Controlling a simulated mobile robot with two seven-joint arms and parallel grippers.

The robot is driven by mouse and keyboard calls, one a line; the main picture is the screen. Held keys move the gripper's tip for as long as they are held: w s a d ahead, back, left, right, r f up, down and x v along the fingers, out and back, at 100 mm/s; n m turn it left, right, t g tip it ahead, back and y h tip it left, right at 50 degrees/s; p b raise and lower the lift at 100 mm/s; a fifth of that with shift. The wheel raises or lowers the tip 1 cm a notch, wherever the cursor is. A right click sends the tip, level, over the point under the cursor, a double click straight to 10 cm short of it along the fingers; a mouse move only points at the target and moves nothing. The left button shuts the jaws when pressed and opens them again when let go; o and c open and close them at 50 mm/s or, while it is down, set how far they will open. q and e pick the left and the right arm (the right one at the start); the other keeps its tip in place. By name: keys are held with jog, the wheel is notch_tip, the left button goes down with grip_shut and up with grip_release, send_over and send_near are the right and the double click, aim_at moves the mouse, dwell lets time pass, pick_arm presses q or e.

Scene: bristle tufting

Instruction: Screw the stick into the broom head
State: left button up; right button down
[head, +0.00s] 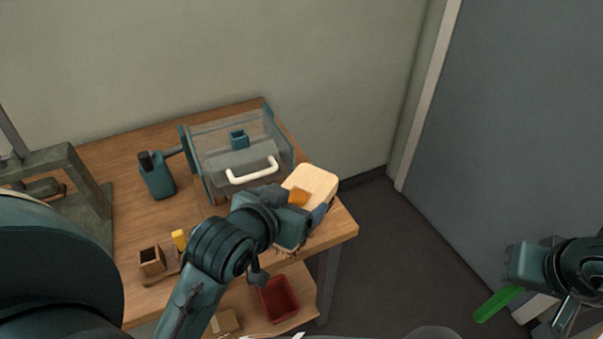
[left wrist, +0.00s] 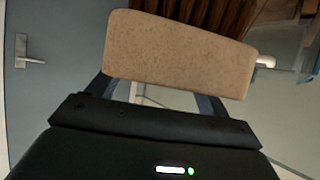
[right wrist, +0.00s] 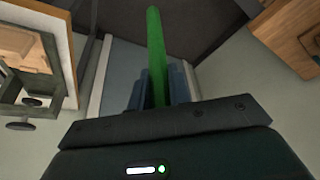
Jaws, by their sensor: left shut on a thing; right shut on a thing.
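The broom head is a pale wooden block (head: 314,184) with brown bristles, held by my left gripper (head: 303,203) at the right end of the table. In the left wrist view the block (left wrist: 180,52) spans the space between the fingers, with its dark bristles (left wrist: 205,12) beyond it. The stick is green (head: 497,303); my right gripper (head: 515,285) is shut on it at the far right, well apart from the broom head. In the right wrist view the stick (right wrist: 156,50) runs up from between the fingers.
A red bin (head: 280,299) sits on the lower shelf. Dark open floor (head: 385,235) lies between table and grey door (head: 490,120).

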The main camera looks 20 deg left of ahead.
pick_arm(q)
jog(key=w+d+m+g+h, duration=0.2)
jog(key=d+m+h, duration=0.5)
jog(key=d, duration=0.6)
jog(key=shift+r+g, duration=0.4)
jog(key=shift+r, duration=0.05)
jog(key=shift+a, duration=0.1)
pick_arm(e)
jog(key=w+a+r+n+y, duration=0.1)
jog(key=w+a+r+n, duration=0.1)
jog(key=a+r, duration=0.8)
jog(key=w+a+r+n, duration=0.1)
jog(key=w+a+r, duration=0.2)
jog(key=a+r, duration=0.7)
pick_arm(q)
jog(key=shift+w, duration=0.1)
pick_arm(e)
jog(key=a+r+n, duration=0.1)
jog(key=s+a+r+n+y, duration=0.1)
jog(key=a+r, duration=0.1)
jog(key=shift+s+a+r, duration=0.1)
jog(key=shift+s+a, duration=0.1)
jog(key=shift+a, duration=0.05)
jog(key=shift+f, duration=2.05)
